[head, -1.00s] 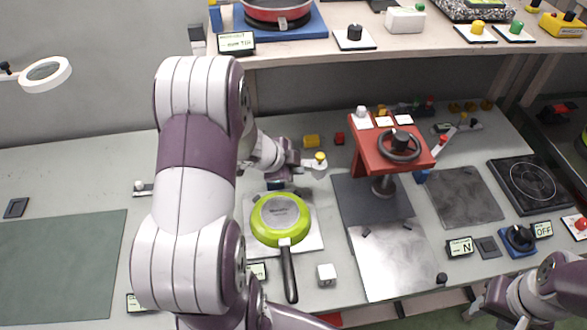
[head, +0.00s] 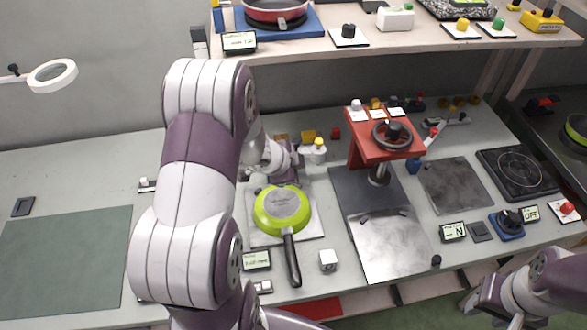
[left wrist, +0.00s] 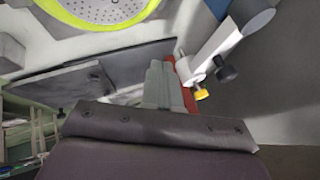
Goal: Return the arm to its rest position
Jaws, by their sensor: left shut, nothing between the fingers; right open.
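My left arm reaches across the left-middle of the head view. Its gripper (head: 282,177) is just behind the green pan, and its fingertips are hard to make out there. In the left wrist view its fingers (left wrist: 163,85) are together with nothing between them. My right gripper (head: 478,304) is low at the right, empty and open, in front of the bench edge.
A red press (head: 384,149) with a black handwheel stands right of the pan. A hot plate (head: 517,173) and a dial (head: 508,222) are further right. A shelf (head: 300,48) with a red pan (head: 275,12) is above. The green mat (head: 65,262) at left is clear.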

